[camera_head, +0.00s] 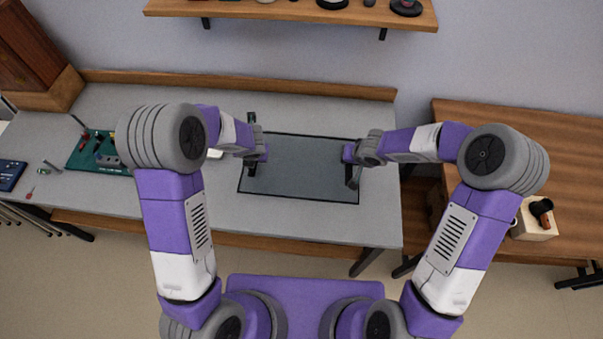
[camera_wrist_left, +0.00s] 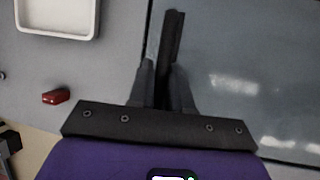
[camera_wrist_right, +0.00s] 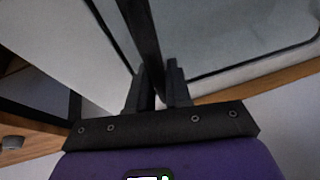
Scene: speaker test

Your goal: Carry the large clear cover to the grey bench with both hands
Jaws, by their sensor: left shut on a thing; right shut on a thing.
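The large clear cover (camera_head: 300,167) is a flat see-through sheet with a dark rim, over the grey bench (camera_head: 330,229). My left gripper (camera_head: 254,157) is shut on a dark handle at its left side; the handle (camera_wrist_left: 170,45) shows between the fingers in the left wrist view. My right gripper (camera_head: 354,163) is shut on the matching handle at its right side; this bar (camera_wrist_right: 140,35) shows in the right wrist view. The cover looks about level. I cannot tell whether it touches the bench top or hangs just above it.
A green mat (camera_head: 88,158) with small parts lies on the bench's left. A white tray (camera_wrist_left: 57,33) and a red item (camera_wrist_left: 56,96) lie left of the cover. A wooden table (camera_head: 540,150) stands right, past a gap. A shelf (camera_head: 290,10) hangs above.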

